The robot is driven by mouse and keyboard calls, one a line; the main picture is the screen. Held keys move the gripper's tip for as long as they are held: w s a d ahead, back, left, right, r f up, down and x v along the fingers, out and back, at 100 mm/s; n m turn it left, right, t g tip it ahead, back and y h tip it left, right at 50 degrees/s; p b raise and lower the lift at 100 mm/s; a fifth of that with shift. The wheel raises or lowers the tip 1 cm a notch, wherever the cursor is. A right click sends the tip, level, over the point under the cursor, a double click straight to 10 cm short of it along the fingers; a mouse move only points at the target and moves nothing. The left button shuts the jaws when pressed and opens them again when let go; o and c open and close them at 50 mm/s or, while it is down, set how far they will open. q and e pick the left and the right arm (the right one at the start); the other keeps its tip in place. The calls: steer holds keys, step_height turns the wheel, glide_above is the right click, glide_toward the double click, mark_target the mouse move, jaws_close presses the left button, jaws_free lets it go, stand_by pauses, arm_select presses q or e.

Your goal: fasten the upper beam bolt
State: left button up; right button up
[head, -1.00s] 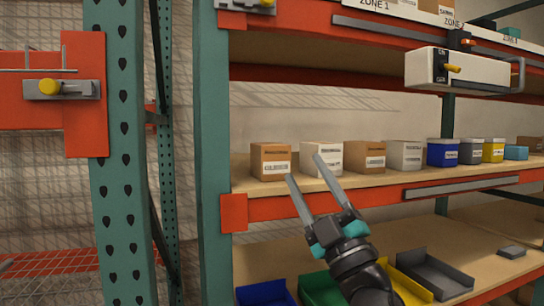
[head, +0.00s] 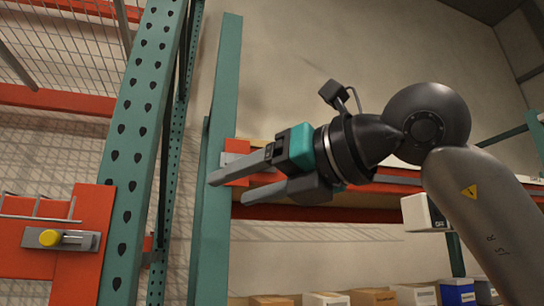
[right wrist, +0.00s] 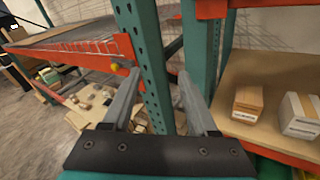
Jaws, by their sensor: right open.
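My right gripper (head: 229,190) is open and empty, its fingers pointing left across the upper orange beam's end at the green upright (head: 225,100). A grey plate (head: 231,158) on that beam end is partly hidden behind the fingers, and its bolt cannot be seen. Another yellow-headed bolt (head: 49,237) sits in a grey plate on the orange beam end at the left. In the right wrist view, the open fingers (right wrist: 160,72) have a green upright between them, and a yellow bolt head (right wrist: 114,67) shows just left of them. I cannot tell whether anything is touched. My left gripper is not in view.
A white box-shaped unit (head: 425,213) hangs at the upper beam, partly behind my right arm. Cartons (right wrist: 247,103) stand on the shelf at the right. A perforated green post (head: 140,140) stands left of the gripper, with a gap between the uprights.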

steer(key=s+d+r+m+t+h, duration=0.3)
steer(key=d+r+m+t+h, duration=0.3)
steer(key=d+r, duration=0.25)
steer(key=w+a+p, duration=0.2)
steer(key=w, duration=0.5)
steer(key=w+a+n+p, duration=0.1)
steer(key=w+a+p, duration=0.2)
steer(key=w, duration=0.4)
steer(key=shift+w+f+h, duration=0.15)
steer(key=shift+w+h, duration=0.15)
steer(key=shift+w, duration=0.1)
steer(key=shift+c, duration=0.3)
jaws_close()
